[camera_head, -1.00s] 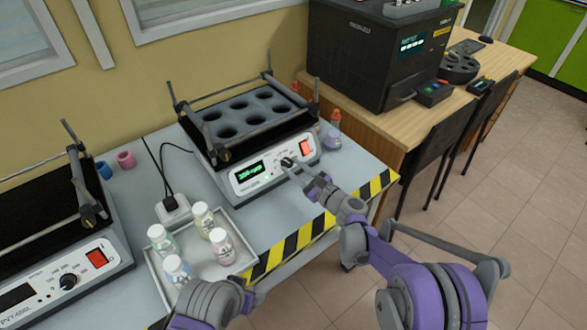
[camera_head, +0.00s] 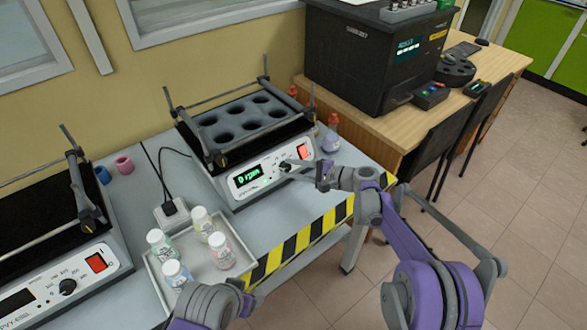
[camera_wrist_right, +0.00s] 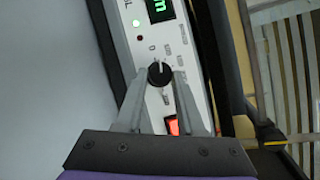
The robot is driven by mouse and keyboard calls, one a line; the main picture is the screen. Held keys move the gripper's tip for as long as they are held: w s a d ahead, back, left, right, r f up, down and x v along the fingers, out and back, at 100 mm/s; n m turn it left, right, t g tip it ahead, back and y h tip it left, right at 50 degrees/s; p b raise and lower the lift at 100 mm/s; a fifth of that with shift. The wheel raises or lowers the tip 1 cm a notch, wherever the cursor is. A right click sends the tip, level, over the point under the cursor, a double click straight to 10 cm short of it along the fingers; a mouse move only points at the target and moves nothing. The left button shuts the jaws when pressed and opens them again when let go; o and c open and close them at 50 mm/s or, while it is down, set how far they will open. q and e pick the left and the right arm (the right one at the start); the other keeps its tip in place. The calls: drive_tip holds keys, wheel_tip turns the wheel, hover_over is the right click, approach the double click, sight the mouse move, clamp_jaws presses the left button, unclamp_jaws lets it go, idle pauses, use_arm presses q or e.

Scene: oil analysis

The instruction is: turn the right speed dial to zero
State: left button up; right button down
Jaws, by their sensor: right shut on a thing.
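The right shaker (camera_head: 262,150) has a white front panel with a green display (camera_head: 249,176), which appears to read 0 rpm. Its black speed dial (camera_head: 284,166) sits right of the display; it also shows in the right wrist view (camera_wrist_right: 158,72). My right gripper (camera_head: 289,169) reaches the panel from the right. In the wrist view its fingertips (camera_wrist_right: 160,76) are on either side of the dial, shut on it. The dial's pointer is hard to read exactly. My left arm shows at the bottom edge, but its gripper is not in view.
A red lit switch (camera_head: 303,152) is right of the dial. A second shaker (camera_head: 50,275) stands at the left. A white tray (camera_head: 160,278) with several bottles lies in front, near the striped table edge (camera_head: 300,240). Flasks (camera_head: 331,135) stand beside the right shaker.

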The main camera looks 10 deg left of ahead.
drive_tip(key=shift+w+r+n+g+h, duration=0.1)
drive_tip(key=shift+n+g+h, duration=0.25)
drive_tip(key=shift+n, duration=0.85)
drive_tip(key=c, duration=0.5)
unclamp_jaws()
drive_tip(key=p+v, duration=0.1)
drive_tip(key=v, duration=0.9)
drive_tip(key=shift+d+r, duration=0.15)
drive_tip(key=shift+d, duration=0.2)
